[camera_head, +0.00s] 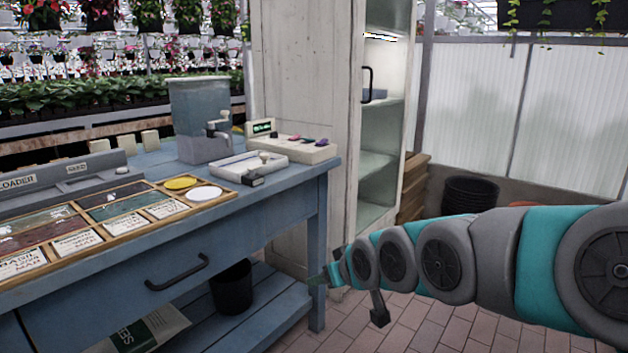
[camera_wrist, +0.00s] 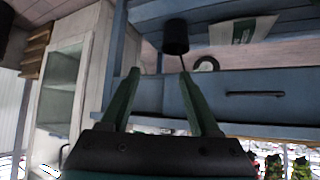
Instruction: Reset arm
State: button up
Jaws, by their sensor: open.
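My arm reaches in from the right in the head view, and my gripper (camera_head: 324,279) is at its far end, near the right end of the blue workbench (camera_head: 262,215). In the wrist view my gripper (camera_wrist: 160,84) shows two green fingers spread wide apart with nothing held between them. The wrist picture is upside down. The workbench drawer front (camera_wrist: 258,92) and a dark pot (camera_wrist: 175,38) show beyond the fingers.
A tall white cabinet (camera_head: 303,110) with a glass door stands behind the bench. Black pots (camera_head: 468,194) are stacked at the back right. On the bench are a clear dispenser (camera_head: 200,110), a white tray (camera_head: 240,167) and a wooden label tray (camera_head: 150,226). The tiled floor is clear.

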jog(key=s+d+f+m+g+h, duration=0.1)
jog(key=s+d+f+g, duration=0.2)
jog(key=s, duration=0.8)
jog(key=s+d+f+m+g+h, duration=0.1)
jog(key=s+d+f+g, duration=0.3)
jog(key=s, duration=0.7)
jog(key=s+d+f+m+g+h, duration=0.2)
jog(key=s+d+f+m+g, duration=0.1)
jog(key=s, duration=0.9)
jog(key=shift+d+f, duration=0.55)
jog(key=shift+d, duration=0.55)
